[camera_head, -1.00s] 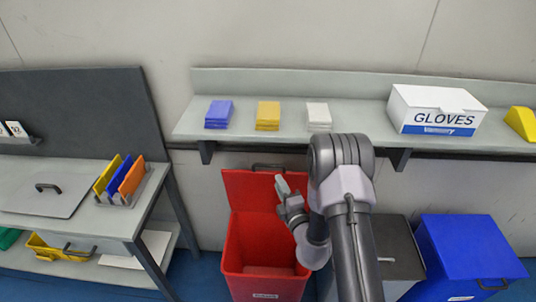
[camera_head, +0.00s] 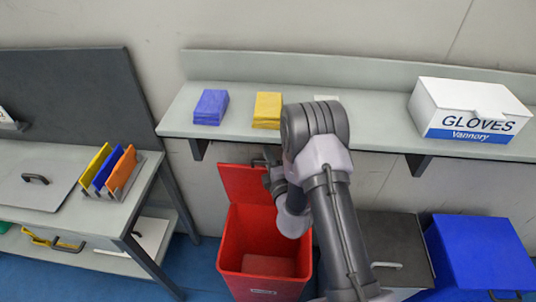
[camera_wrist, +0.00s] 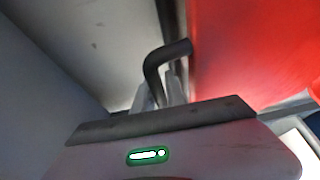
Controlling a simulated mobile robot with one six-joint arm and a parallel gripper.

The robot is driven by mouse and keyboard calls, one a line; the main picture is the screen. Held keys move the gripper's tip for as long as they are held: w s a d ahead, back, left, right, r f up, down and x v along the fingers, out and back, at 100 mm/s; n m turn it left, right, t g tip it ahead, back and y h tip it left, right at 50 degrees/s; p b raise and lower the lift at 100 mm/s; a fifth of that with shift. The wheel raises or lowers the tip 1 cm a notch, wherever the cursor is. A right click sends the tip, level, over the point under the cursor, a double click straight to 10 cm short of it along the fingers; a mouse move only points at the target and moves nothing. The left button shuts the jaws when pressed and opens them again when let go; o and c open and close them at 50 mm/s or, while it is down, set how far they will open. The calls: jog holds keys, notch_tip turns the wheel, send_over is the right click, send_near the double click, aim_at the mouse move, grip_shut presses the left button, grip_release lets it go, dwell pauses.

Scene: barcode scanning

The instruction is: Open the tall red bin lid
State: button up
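The tall red bin (camera_head: 263,245) stands on the floor below the wall shelf, and I can see into it. Its red lid (camera_head: 240,185) is swung up, standing near upright at the back by the wall. The dark lid handle (camera_wrist: 160,60) shows at the lid's edge in the wrist view, beside the blurred red lid (camera_wrist: 250,50). My gripper (camera_head: 268,163) is at the lid's top edge. In the wrist view its fingers (camera_wrist: 161,92) are at the handle, with part of it between them; whether they grip it is unclear.
The shelf (camera_head: 370,113) runs above the bin, close over my gripper, with blue packs (camera_head: 211,107), yellow packs (camera_head: 268,110) and a gloves box (camera_head: 471,110). A grey bin (camera_head: 385,240) and a blue bin (camera_head: 482,255) stand right. A workbench (camera_head: 100,215) stands left.

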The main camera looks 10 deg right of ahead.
grip_shut()
dwell(0.9)
